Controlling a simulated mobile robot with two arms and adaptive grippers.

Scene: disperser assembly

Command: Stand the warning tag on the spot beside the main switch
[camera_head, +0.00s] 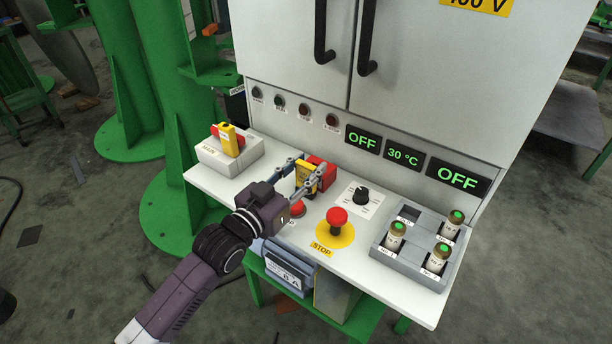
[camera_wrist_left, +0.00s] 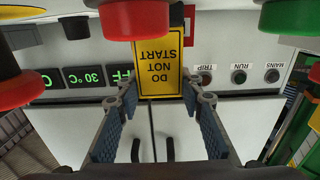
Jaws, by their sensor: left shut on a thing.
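The warning tag (camera_head: 304,180) is a yellow plate. My left gripper (camera_head: 306,172) is shut on it near the middle of the white ledge, with one finger at each side. The left wrist view shows the tag (camera_wrist_left: 160,70) upside down, reading "DO NOT START", between the fingers (camera_wrist_left: 160,97). I cannot tell whether its foot touches the ledge. The main switch (camera_head: 228,140), a red and yellow handle on a pale box, stands at the ledge's left end, apart from the tag. The spot is not clearly visible. My right gripper is not in view.
A red block (camera_head: 324,172) is just behind the tag. A red stop button (camera_head: 337,217) on a yellow disc and a black knob (camera_head: 361,196) stand to the right. A grey rack (camera_head: 408,268) with vials fills the right end. Ledge between switch and gripper looks clear.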

